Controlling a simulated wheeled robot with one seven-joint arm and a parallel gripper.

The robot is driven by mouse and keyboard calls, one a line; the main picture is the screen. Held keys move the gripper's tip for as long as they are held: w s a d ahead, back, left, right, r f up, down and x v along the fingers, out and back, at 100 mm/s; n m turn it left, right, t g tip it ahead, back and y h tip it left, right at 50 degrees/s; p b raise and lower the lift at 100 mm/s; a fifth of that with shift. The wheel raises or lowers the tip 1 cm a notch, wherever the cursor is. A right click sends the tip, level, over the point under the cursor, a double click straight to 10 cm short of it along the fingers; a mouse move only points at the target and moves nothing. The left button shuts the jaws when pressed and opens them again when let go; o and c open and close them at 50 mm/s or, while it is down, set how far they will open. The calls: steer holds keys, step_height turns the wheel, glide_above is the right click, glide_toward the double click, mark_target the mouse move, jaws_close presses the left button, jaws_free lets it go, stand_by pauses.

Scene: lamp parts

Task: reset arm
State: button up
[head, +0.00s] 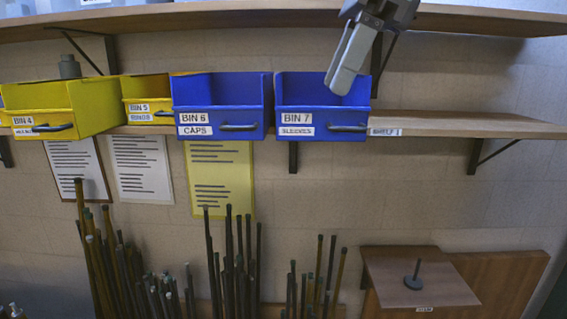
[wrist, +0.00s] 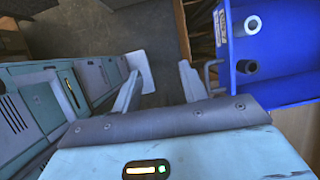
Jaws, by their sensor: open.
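My gripper (head: 346,66) reaches down from the top right in the head view, its fingers overlapping the opening of the blue bin 7 (head: 302,124), labelled sleeves. In the wrist view, my gripper (wrist: 159,72) has its two fingers spread apart with nothing between them. That view shows a blue bin (wrist: 270,75) to the right of the fingers, with a light sleeve (wrist: 252,25) and a darker sleeve (wrist: 247,67) in it. The inside of bin 7 is mostly hidden in the head view.
Blue bin 6 (head: 222,118), yellow bin 5 (head: 147,112) and yellow bin 4 (head: 42,122) stand left on the same shelf. The shelf right of bin 7 (head: 450,124) is bare. An upper shelf (head: 230,15) runs above. Several rods and a stand (head: 413,276) on a wooden surface are below.

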steer(key=s+d+f+n+h+b, duration=0.1)
steer(key=s+f+n+b, duration=0.3)
steer(key=f+n, duration=0.4)
steer(key=s+d+f+n+h+b, duration=0.1)
steer(key=s+d+f+n+b, duration=0.2)
steer(key=f, duration=1.9)
steer(key=s+d+f+n+h+b, duration=0.1)
steer(key=s+d+f+n+b, duration=0.2)
steer(key=f+n, duration=1.2)
steer(key=s+b, duration=0.3)
steer(key=s, duration=0.3)
steer(key=shift+s+f+g+h, duration=0.15)
steer(key=shift+g+h, duration=0.15)
steer(key=shift+h, duration=0.1)
steer(key=shift+d, duration=0.1)
